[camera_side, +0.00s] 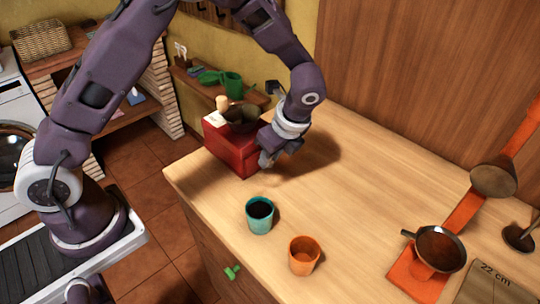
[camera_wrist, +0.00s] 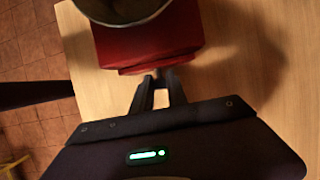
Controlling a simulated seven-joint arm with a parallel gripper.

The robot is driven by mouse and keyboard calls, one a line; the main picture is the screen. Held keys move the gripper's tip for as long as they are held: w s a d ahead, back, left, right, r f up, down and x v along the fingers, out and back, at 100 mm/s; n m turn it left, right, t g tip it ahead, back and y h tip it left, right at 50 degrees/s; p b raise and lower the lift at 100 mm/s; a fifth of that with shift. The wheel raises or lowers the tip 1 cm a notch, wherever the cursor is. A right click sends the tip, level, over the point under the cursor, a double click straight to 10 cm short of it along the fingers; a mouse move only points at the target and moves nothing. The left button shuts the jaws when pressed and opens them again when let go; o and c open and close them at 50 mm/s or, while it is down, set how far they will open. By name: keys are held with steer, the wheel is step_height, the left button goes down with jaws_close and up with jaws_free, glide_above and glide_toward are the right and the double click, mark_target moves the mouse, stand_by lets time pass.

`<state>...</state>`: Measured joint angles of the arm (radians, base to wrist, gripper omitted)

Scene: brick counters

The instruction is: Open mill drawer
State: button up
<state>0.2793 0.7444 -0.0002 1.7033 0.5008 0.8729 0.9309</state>
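The mill (camera_side: 232,144) is a red box with a dark metal bowl on top and a wooden-knobbed crank. It stands at the counter's left back edge. In the wrist view, its red body (camera_wrist: 150,40) fills the top middle, under the bowl rim. A small drawer knob (camera_wrist: 158,73) juts from its lower edge. My gripper (camera_side: 266,160) is low at the mill's right side. In the wrist view, its fingers (camera_wrist: 158,80) are close together, with the knob between their tips. They appear shut on it. The drawer's seam is hard to make out.
A teal cup (camera_side: 260,215) with dark contents and an orange cup (camera_side: 303,256) stand on the counter (camera_side: 350,190) in front. A pan (camera_side: 440,249) sits on an orange stand at the right. The counter right of the mill is clear.

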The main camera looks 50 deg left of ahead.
jaws_close()
stand_by(1.0)
steer(key=d, duration=0.7)
steer(key=shift+d, duration=0.15)
steer(key=o, duration=0.7)
jaws_free()
